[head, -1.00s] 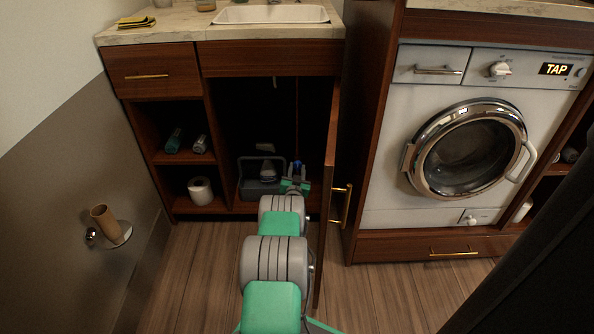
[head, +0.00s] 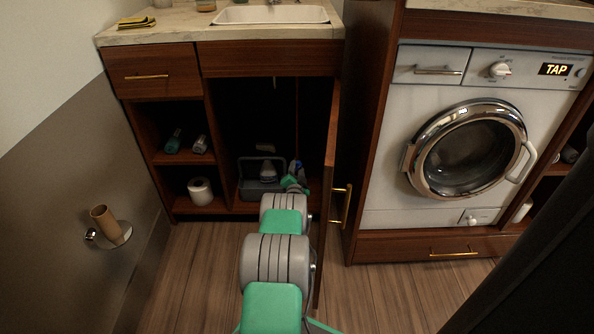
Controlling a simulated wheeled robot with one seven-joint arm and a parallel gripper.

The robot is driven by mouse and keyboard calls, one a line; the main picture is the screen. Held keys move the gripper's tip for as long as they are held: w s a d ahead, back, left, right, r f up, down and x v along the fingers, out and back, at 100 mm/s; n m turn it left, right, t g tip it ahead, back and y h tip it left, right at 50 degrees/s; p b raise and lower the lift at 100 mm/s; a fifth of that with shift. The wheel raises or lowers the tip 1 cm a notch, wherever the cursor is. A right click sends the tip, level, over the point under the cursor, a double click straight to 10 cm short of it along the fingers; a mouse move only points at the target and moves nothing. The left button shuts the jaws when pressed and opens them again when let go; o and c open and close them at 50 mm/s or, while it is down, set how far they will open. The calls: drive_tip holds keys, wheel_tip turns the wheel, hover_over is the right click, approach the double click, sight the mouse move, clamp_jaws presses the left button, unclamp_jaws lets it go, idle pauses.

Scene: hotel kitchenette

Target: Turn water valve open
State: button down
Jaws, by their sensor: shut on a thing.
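My gripper (head: 294,181) is far inside the open cabinet under the sink, low and near its right side, beside the open door (head: 331,180). It is small in the view and partly hidden by my arm. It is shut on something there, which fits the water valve. The valve itself is hidden or too small to make out, so I cannot tell how far it is turned. A small blue thing shows just above the gripper.
A grey caddy (head: 246,188) with a bottle stands just left of my gripper. The cabinet door stands open close along my arm's right side. The washing machine (head: 469,150) at the right shows "TAP" on its display (head: 555,69). A toilet roll (head: 200,191) sits on the lower left shelf.

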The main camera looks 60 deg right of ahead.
drive_tip(key=m, duration=0.5)
drive_tip(key=shift+y, duration=0.3)
drive_tip(key=m+t, duration=0.1)
drive_tip(key=m, duration=0.4)
drive_tip(key=shift+s, duration=0.1)
idle(0.3)
drive_tip(key=c, duration=1)
unclamp_jaws()
drive_tip(key=shift+r, duration=0.1)
